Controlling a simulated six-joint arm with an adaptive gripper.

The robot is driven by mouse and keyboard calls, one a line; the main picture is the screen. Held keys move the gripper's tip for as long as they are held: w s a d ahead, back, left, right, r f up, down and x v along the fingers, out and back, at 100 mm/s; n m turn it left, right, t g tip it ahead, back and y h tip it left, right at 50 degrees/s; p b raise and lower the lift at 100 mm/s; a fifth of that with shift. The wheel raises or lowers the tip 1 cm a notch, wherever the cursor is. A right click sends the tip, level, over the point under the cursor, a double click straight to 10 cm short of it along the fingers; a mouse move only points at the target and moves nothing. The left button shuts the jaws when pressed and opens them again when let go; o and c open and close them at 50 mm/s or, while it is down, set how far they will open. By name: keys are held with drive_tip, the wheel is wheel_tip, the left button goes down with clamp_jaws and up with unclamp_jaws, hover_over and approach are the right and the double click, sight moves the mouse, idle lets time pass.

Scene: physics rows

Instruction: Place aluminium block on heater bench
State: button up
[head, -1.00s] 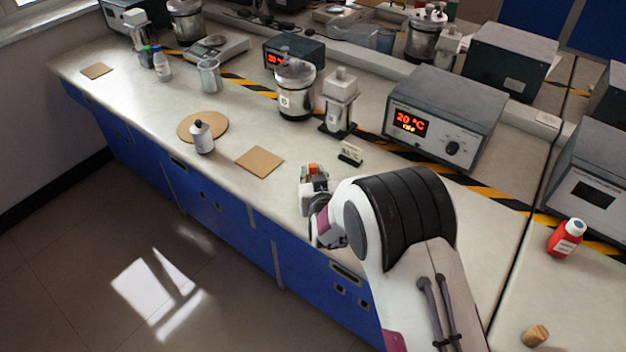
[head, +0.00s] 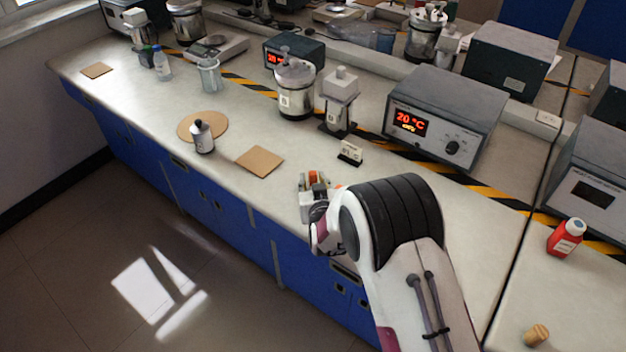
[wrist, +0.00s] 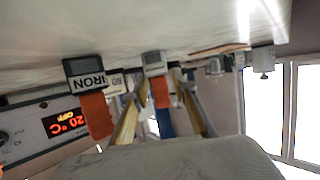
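A grey block (wrist: 153,60) with an orange upright handle (wrist: 160,93) stands on the worktop in the wrist view, which is upside down. Its label is too small to read. My gripper (wrist: 157,84) has its fingers apart, one on each side of this handle; contact is not visible. A second grey block (wrist: 84,70), labelled IRON, stands to the left, also with an orange handle. In the head view my gripper (head: 314,187) is low over the front worktop, partly hidden by my arm. The grey heater box (head: 444,117) reads 20 °C.
A small label card (head: 350,152) and a white-topped apparatus (head: 339,102) stand behind my gripper. A red bottle (head: 566,238) is right. Worktop between gripper and heater is largely clear.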

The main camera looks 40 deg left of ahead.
drive_tip(key=shift+r, duration=0.2)
drive_tip(key=shift+v, duration=5.95)
drive_tip(key=shift+f, duration=0.1)
